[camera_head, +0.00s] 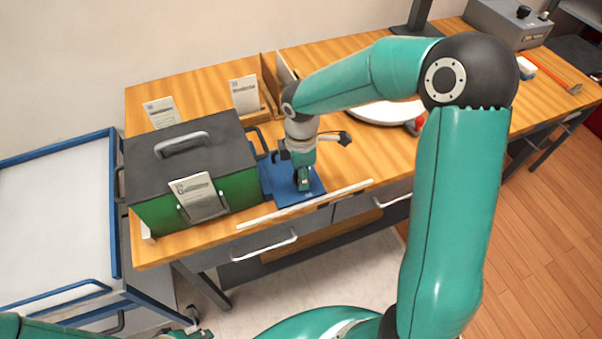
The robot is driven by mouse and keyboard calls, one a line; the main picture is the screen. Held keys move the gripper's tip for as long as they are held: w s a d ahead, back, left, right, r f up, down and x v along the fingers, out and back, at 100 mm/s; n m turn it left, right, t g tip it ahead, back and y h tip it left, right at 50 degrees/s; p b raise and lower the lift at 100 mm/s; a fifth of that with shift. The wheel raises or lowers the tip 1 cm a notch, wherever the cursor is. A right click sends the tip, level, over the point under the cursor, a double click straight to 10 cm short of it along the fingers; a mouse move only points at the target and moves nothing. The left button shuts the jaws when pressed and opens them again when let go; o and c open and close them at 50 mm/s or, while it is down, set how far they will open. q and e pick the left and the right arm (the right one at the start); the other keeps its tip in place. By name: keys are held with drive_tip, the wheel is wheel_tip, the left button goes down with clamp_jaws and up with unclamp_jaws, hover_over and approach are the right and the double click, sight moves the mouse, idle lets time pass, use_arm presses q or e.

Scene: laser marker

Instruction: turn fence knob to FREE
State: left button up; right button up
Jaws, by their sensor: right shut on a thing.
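My right gripper (304,184) points down over a blue plate (281,193) beside the green and black machine (238,188). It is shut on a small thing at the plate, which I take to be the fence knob. The fingers hide the knob, so its setting and any FREE mark cannot be read. My left arm shows at the lower left edge, and part of what looks like its gripper (192,332) is at the bottom edge, too cut off to tell open or shut.
A white strip (270,216) lies along the front edge of the wooden table (205,97). Label cards stand on and behind the machine. A round white dish (372,115) sits behind my right forearm. A blue-framed cart (55,200) stands at the left.

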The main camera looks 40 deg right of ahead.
drive_tip(key=m+b, duration=0.3)
drive_tip(key=m, duration=0.1)
drive_tip(key=shift+f+m, duration=0.1)
drive_tip(key=shift+m, duration=0.3)
drive_tip(key=m+b, duration=0.2)
drive_tip(key=m, duration=0.4)
drive_tip(key=shift+b, duration=0.4)
drive_tip(key=m+b, duration=0.2)
drive_tip(key=m, duration=0.4)
drive_tip(key=shift+m, duration=0.4)
drive_tip(key=m+b, duration=0.1)
drive_tip(key=m, duration=0.4)
drive_tip(key=shift+r+m+b, duration=0.2)
drive_tip(key=shift+m+b, duration=0.15)
drive_tip(key=shift+m, duration=0.05)
drive_tip(key=shift+w, duration=0.1)
drive_tip(key=o, duration=1.1)
drive_tip(key=shift+o, duration=0.2)
